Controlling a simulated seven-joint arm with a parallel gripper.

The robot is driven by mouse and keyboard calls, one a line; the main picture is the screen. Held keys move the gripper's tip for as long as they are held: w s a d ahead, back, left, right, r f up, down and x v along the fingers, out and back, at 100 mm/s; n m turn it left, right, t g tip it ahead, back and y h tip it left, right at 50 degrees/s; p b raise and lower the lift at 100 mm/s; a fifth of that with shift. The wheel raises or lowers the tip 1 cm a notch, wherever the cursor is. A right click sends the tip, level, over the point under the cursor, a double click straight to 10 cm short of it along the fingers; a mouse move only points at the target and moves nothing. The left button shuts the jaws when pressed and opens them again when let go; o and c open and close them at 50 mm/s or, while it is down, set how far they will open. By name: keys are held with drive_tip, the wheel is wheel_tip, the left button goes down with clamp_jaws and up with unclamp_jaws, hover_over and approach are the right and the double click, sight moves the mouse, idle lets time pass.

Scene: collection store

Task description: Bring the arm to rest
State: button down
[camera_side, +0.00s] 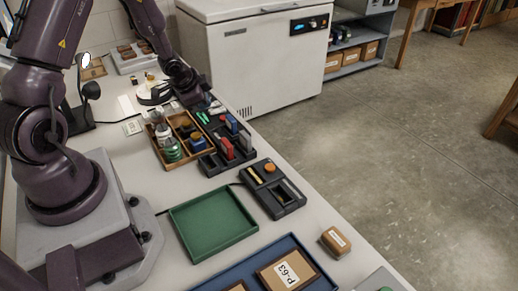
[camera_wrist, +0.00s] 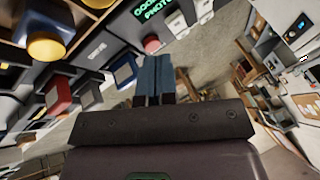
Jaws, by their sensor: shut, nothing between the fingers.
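My gripper (camera_wrist: 154,98) is shut and empty; its two blue-grey fingers lie side by side in the wrist view. In the side view my arm reaches over the far part of the bench, and my gripper (camera_side: 205,98) hangs close above the far end of the black organizer (camera_side: 240,158). The fingertips are too small there to make out clearly. The wrist view is tilted and shows small coloured items close by on the left, among them a yellow-knobbed piece (camera_wrist: 46,45) and a red block (camera_wrist: 58,92).
A wooden compartment box (camera_side: 172,164) with bottles stands beside the organizer. Nearer are an empty green tray (camera_side: 212,222), a dark device with an orange knob (camera_side: 272,190), a blue tray (camera_side: 318,281) and a small labelled box (camera_side: 336,241). A white freezer (camera_side: 260,65) stands behind the bench.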

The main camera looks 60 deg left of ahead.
drive_tip(key=s+d+r+n, duration=0.1)
drive_tip(key=s+d+r, duration=0.4)
drive_tip(key=d+r, duration=0.3)
drive_tip(key=s+d+r+n+h, duration=0.1)
drive_tip(key=s+d+r, duration=0.4)
drive_tip(key=d+r, duration=0.3)
drive_tip(key=s+d+r+n+h, duration=0.1)
drive_tip(key=s+d+r+n, duration=0.1)
drive_tip(key=s+d+r, duration=0.3)
drive_tip(key=d+r, duration=0.3)
drive_tip(key=r, duration=0.3)
drive_tip(key=shift+s+d, duration=0.1)
